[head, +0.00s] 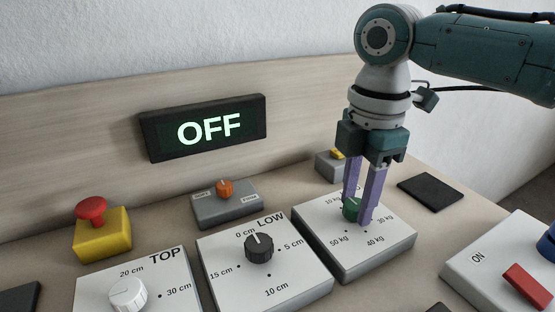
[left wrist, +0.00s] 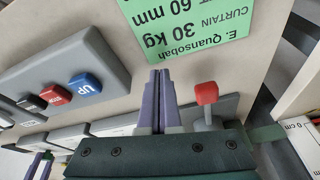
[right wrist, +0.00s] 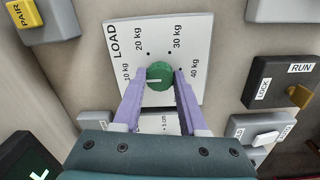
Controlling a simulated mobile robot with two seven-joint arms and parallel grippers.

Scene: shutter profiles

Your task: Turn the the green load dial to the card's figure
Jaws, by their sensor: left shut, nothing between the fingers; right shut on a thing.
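The green load dial (right wrist: 159,77) sits on the white LOAD plate (right wrist: 190,30), marked from 10 kg upward. It also shows in the head view (head: 351,208), partly behind a finger. Its white line points left in the right wrist view, toward the 10 kg side; the exact mark is hidden by a finger. My right gripper (head: 358,215) is shut on the dial, one purple finger on each side. The green card (left wrist: 190,25) appears upside down in the left wrist view and reads 30 kg, with 60 mm. My left gripper (left wrist: 159,75) is shut and empty, near the card.
A display (head: 205,127) reads OFF. The LOW dial (head: 259,248) and TOP dial (head: 127,294) stand left of the load plate. A red mushroom button (head: 91,209) is at far left. An orange knob (head: 224,189) stands behind. A red lever knob (left wrist: 206,93) is beside my left gripper.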

